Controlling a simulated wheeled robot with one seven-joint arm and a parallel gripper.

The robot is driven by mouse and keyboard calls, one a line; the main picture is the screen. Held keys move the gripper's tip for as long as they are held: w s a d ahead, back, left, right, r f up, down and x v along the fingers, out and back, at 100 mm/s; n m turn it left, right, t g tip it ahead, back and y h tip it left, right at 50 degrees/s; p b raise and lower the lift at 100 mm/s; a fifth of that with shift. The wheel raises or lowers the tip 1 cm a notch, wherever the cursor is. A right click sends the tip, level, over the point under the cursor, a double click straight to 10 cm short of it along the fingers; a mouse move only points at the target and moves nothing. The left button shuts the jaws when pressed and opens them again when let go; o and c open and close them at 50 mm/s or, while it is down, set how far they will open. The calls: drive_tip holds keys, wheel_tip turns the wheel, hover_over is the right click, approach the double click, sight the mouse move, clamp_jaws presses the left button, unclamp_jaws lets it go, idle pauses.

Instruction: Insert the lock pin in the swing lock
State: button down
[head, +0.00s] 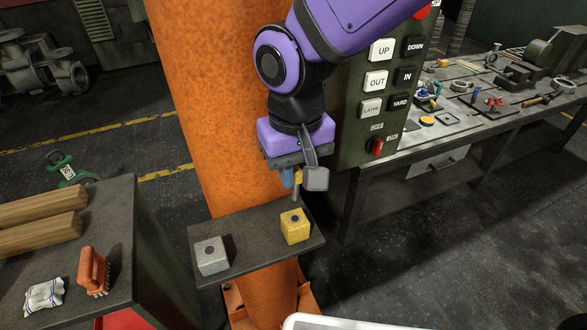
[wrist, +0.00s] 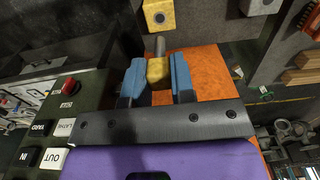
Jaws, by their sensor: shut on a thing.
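My gripper (head: 293,178) hangs below the purple wrist, above the small dark shelf (head: 255,247) on the orange column. Its two blue fingers (wrist: 157,78) are shut on the yellow head of the lock pin (wrist: 158,70). The pin's grey shaft (head: 296,192) points down, just above a yellow block (head: 295,226) with a dark round hole in its top. In the wrist view the shaft points toward the yellow block (wrist: 158,14). A grey block (head: 211,256) with a similar hole sits left on the shelf. No label shows which block belongs to the swing lock.
A green panel with push buttons (head: 381,50) stands close right of my gripper. A workbench (head: 440,140) with tools is at right. At left, a dark table (head: 125,220) bears wooden bars (head: 40,220), a brush (head: 93,270) and a cloth (head: 44,296).

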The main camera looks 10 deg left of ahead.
sight(295, 199)
drive_tip(key=shift+f, duration=2)
drive_tip(key=shift+f, duration=0.35)
drive_tip(key=shift+f, duration=0.7)
drive_tip(key=shift+f, duration=0.35)
drive_tip(key=shift+f, duration=1.5)
drive_tip(key=c, duration=0.9)
unclamp_jaws()
drive_tip(key=shift+r, duration=0.15)
